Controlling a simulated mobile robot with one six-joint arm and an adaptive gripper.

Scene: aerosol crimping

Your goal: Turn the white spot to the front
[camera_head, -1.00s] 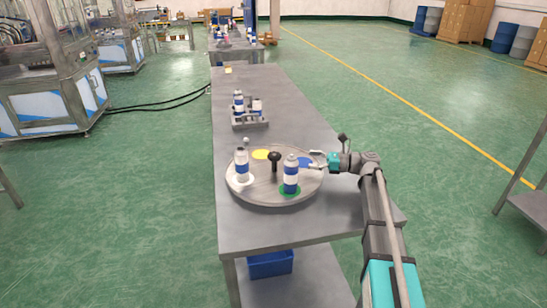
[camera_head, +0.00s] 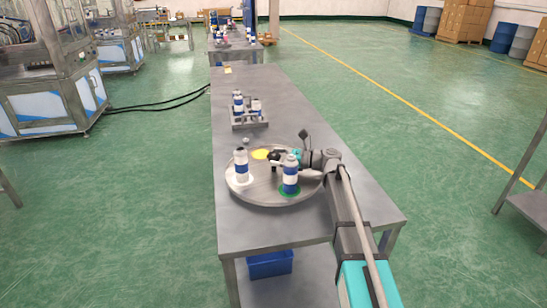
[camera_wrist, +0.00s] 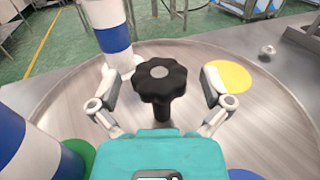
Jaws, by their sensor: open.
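A round grey turntable (camera_head: 262,196) sits on the near part of the steel table. The white spot (camera_head: 244,182) is at its left, with a blue-and-white can (camera_head: 241,165) standing on it. The green spot (camera_head: 290,191) is at the front right under another can (camera_head: 290,174). The yellow spot (camera_head: 260,154) is bare at the back. A black knob (camera_wrist: 161,82) rises from the turntable's centre. My gripper (camera_wrist: 158,88) is open, with one finger on each side of the knob, which shows no clear contact. My arm hides the blue spot in the head view.
A small rack (camera_head: 250,120) with several cans stands behind the turntable on the steel table (camera_head: 285,105). A small metal piece (camera_head: 246,140) lies between them. A blue bin (camera_head: 270,264) is under the table. The table's right side is clear.

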